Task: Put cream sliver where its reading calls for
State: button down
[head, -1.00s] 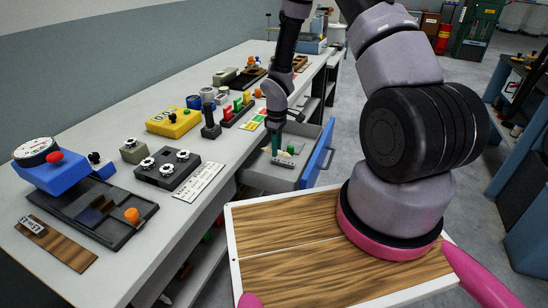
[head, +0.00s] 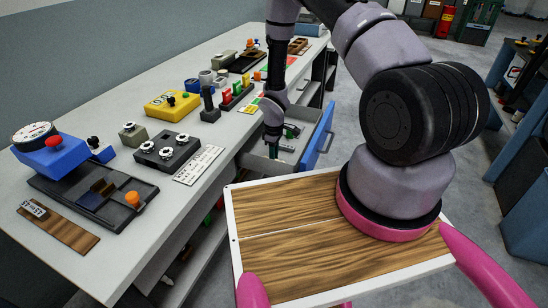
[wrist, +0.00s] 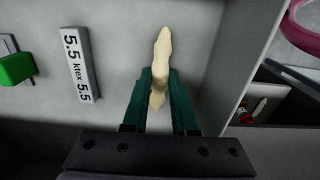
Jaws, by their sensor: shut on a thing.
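The cream sliver (wrist: 162,48) is a pale, lumpy strip in the wrist view. My gripper (wrist: 161,78) has its teal fingers on either side of it and is shut on it, inside the open grey drawer (wrist: 129,30). Whether the sliver touches the drawer floor is unclear. A white label block reading "5.5 ktex 5.5" (wrist: 77,66) lies to its left, with a green block (wrist: 16,68) farther left. In the head view my gripper (head: 272,150) reaches down into the drawer (head: 254,161), and the sliver is not discernible. A blue device with a round dial (head: 34,134) stands on the bench; its reading is illegible.
The drawer's blue front (head: 318,138) projects from the long bench (head: 120,105). On the bench are a dark tray with an orange knob (head: 132,199), a dark box with several knobs (head: 166,150), a yellow box (head: 172,104), and a printed card (head: 198,165).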

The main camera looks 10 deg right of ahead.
jog(key=c, duration=0.7)
grip_release()
jog(key=shift+f, duration=0.1)
notch_tip(320, 180, up, 12)
jog(key=shift+r, duration=0.2)
jog(key=s+d+r+m+t, duration=0.1)
jog(key=d+r+m+t, duration=0.2)
jog(key=r, duration=1.2)
jog(key=s+d+r+m, duration=0.2)
jog(key=d+r+m, duration=0.15)
jog(key=r, duration=1.15)
jog(key=s+r+m+t+y, duration=0.2)
jog(key=s+r+m, duration=0.6)
jog(key=s+r, duration=0.9)
jog(key=shift+s+a+r+t, duration=0.2)
jog(key=shift+s+a+t, duration=0.15)
jog(key=shift+s+t, duration=0.8)
